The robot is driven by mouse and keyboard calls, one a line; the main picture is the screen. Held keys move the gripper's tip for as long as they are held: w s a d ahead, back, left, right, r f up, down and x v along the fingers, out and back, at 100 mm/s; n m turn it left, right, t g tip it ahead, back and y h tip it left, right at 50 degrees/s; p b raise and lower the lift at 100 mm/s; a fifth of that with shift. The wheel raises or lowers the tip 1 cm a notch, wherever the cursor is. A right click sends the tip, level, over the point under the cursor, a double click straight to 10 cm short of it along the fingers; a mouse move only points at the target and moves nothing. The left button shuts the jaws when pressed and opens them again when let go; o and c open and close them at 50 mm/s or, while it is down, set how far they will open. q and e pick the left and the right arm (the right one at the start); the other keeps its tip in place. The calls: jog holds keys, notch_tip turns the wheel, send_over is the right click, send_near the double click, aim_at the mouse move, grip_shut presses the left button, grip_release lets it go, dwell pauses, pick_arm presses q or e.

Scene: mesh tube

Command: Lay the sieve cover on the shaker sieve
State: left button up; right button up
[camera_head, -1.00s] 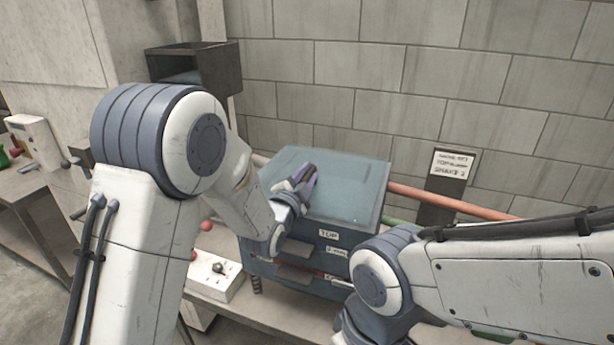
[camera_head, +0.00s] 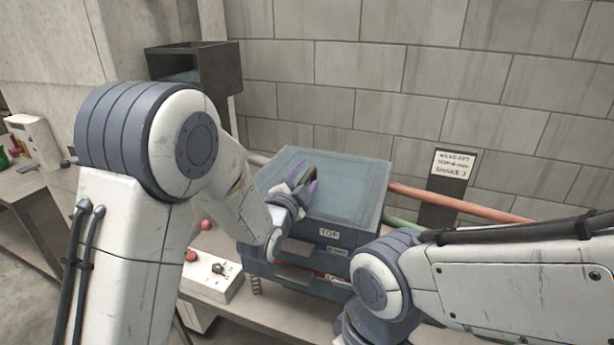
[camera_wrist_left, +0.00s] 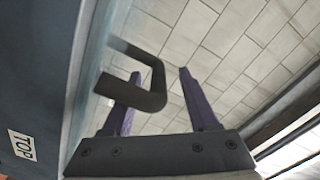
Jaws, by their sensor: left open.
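The shaker sieve (camera_head: 322,256) is a blue-grey stacked box with a TOP label on its front. The sieve cover (camera_head: 345,185) is a pale blue-green sheet lying over its top. In the left wrist view, a dark U-shaped handle (camera_wrist_left: 157,86) stands out from the cover's surface (camera_wrist_left: 93,70). My left gripper (camera_head: 308,181), with purple fingers, is open above the cover's left part. In the left wrist view, its fingers (camera_wrist_left: 160,73) are spread, with the handle's bend between them. I cannot tell whether they touch it. My right gripper is outside the views.
A grey block wall stands behind the bench (camera_head: 290,310). Pipes (camera_head: 445,199) pass behind the sieve. A white control box (camera_head: 212,281) with a dark knob sits at front left. A dark open box (camera_head: 195,68) stands at back left. My right arm crosses the sieve's right front.

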pick_arm(q)
jog(key=b+v, duration=0.4)
jog(key=v, duration=0.5)
jog(key=shift+r, duration=0.2)
jog(key=shift+s, duration=0.15)
